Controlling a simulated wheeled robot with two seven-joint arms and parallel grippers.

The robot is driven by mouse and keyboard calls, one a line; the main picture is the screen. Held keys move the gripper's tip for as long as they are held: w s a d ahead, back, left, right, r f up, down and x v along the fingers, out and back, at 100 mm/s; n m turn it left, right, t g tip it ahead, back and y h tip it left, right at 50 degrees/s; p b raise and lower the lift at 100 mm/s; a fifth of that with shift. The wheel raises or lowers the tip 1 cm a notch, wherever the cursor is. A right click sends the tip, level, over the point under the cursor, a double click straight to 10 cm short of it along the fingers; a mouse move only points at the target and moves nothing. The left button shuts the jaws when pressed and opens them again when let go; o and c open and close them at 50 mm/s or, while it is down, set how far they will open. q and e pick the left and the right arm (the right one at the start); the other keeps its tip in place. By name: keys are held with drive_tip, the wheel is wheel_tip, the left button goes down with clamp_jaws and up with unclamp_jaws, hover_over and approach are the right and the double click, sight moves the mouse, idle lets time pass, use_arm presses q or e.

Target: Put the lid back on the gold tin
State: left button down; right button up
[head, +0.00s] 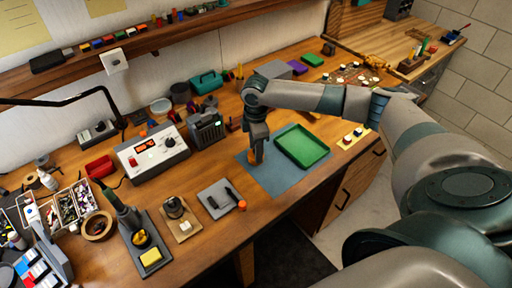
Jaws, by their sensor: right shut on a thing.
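My right gripper (257,156) points down over the blue-grey mat (262,180), left of the green tray (302,146). It is shut on a small orange-gold thing (252,157), mostly hidden by the fingers. I cannot tell whether this is the gold tin, its lid or both together. I cannot make out a separate lid or tin elsewhere. My left gripper is not in view.
A soldering station (152,150) and a dark grey boxy device (206,128) stand left of my right gripper. A grey pad (221,198) with a dark tool lies nearer. Yellow strips with buttons (353,137) lie right of the tray. The mat's near part is clear.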

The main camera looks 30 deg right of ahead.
idle(0.3)
idle(0.4)
drive_tip(key=o, duration=1.6)
drive_tip(key=shift+r, duration=0.1)
drive_tip(key=shift+r+p, duration=1.25)
drive_tip(key=shift+p, duration=0.3)
drive_tip(key=shift+r+p, duration=0.4)
drive_tip(key=shift+r, duration=1.75)
drive_tip(key=shift+c, duration=0.4)
